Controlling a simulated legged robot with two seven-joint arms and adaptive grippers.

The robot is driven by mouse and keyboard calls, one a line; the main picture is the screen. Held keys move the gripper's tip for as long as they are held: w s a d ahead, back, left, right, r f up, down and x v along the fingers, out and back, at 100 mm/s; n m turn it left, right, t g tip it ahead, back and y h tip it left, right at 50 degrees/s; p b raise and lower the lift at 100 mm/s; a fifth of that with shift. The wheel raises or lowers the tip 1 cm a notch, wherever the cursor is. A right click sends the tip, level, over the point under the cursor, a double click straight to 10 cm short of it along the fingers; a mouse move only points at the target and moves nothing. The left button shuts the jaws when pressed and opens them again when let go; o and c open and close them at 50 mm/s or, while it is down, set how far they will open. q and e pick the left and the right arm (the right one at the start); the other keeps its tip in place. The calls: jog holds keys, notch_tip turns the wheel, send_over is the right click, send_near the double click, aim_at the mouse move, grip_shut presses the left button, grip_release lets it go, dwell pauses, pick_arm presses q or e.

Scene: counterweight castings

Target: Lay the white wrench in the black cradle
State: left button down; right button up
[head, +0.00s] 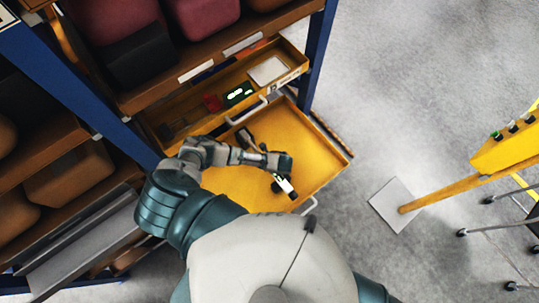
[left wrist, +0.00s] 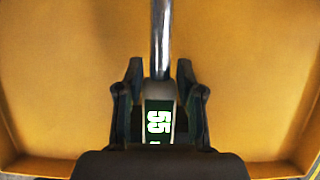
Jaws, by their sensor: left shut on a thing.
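The white wrench (head: 288,187) shows as a short white piece at my left gripper in the head view. In the left wrist view its shiny shaft (left wrist: 160,40) runs up and away, and its handle (left wrist: 158,118) carries a dark green panel with pale digits. My left gripper (head: 280,183) is shut on the handle, one finger on each side in the left wrist view (left wrist: 158,90), over the open yellow drawer (head: 318,148). A small black piece (head: 246,137) shows beyond my arm; I cannot tell whether it is the cradle or the wrench's far end. My right gripper is not in view.
A shallower yellow tray behind holds a black unit with a lit green display (head: 238,94), a red item (head: 211,102) and a pale pad (head: 268,70). A blue post (head: 318,55) stands beside it. A yellow stand (head: 450,190) is at the right.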

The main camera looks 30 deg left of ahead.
pick_arm(q)
jog(key=shift+f, duration=0.45)
jog(key=c, duration=0.7)
grip_release()
jog(key=shift+o, duration=0.2)
notch_tip(320, 180, up, 5)
jog(key=p, duration=0.5)
jog(key=shift+r, duration=1)
